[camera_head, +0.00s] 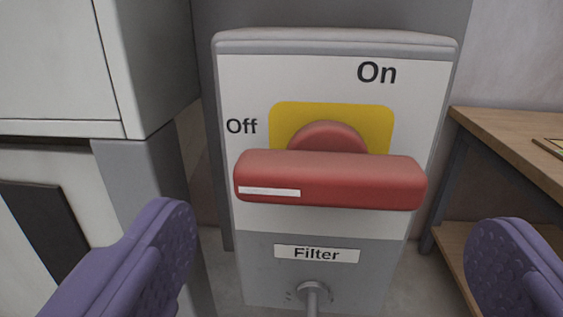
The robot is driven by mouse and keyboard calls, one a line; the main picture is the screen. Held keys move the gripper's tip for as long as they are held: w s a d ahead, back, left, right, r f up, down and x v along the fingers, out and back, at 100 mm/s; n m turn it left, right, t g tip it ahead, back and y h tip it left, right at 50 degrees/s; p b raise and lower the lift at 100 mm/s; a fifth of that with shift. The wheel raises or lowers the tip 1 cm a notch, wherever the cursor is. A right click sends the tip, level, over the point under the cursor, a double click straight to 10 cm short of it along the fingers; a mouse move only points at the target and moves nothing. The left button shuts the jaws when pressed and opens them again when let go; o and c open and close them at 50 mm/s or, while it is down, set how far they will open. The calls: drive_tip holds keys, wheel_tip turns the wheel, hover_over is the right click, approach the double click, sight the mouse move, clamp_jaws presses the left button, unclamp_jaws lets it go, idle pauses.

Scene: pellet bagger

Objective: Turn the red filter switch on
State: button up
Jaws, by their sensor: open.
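The red filter switch (330,180) is a thick red bar handle on a round red hub, in front of a yellow plate (380,118). The bar lies nearly level, and a white stripe on its left end points left, below the word "Off". The word "On" stands at the upper right of the switch box (300,75). A label below the bar reads "Filter". My gripper (328,248) is open, with one purple finger at the lower left and the other at the lower right. The fingers are wide apart, nearer the camera than the bar, and nothing shows between them.
A white and grey cabinet (55,60) stands close on the left. A wooden table (515,140) with a lower shelf is on the right. A grey pipe (312,298) comes out of the box's lower part. The space in front of the switch looks clear.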

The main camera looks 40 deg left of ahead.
sight(335, 197)
drive_tip(key=shift+b+x, duration=0.35)
drive_tip(key=shift+x, duration=1.5)
drive_tip(key=c, duration=0.8)
drive_tip(key=shift+m, duration=0.3)
drive_tip(key=m+p, duration=0.1)
drive_tip(key=m, duration=0.2)
drive_tip(key=shift+d+m, duration=0.1)
drive_tip(key=shift+m, duration=0.2)
drive_tip(key=m+p, duration=0.1)
drive_tip(key=m, duration=0.3)
drive_tip(key=shift+m, duration=0.3)
drive_tip(key=m+p, duration=0.2)
drive_tip(key=m, duration=0.2)
drive_tip(key=shift+m, duration=0.3)
drive_tip(key=shift+f+m+p, duration=0.15)
drive_tip(key=shift+m+p, duration=0.3)
drive_tip(key=shift+m, duration=1.75)
